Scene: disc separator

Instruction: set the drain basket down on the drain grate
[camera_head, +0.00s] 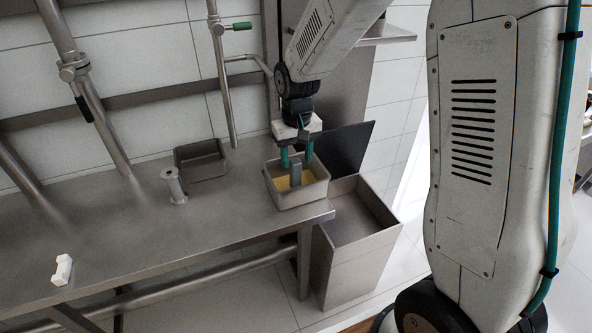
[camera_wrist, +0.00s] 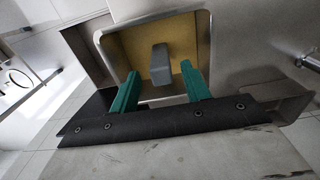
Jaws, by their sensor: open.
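A square metal container (camera_head: 299,196) stands at the right end of the steel bench. It has a yellowish inside and a grey upright block (camera_head: 296,174) in its middle. I take this to be the drain basket, but cannot tell for sure. My gripper (camera_head: 296,163) is open above it, pointing down, with its green fingers reaching toward the grey block. In the wrist view, the block (camera_wrist: 160,65) shows between and just beyond the two fingertips, with gaps at both sides. The container's rim (camera_wrist: 104,45) shows behind them. I cannot make out a drain grate.
An empty square metal tub (camera_head: 201,160) stands at the back of the steel bench (camera_head: 130,235). A metal spool (camera_head: 174,187) and a small white block (camera_head: 62,270) are on the bench. A tall bin (camera_head: 355,240) with a dark panel (camera_head: 345,146) stands right of the bench.

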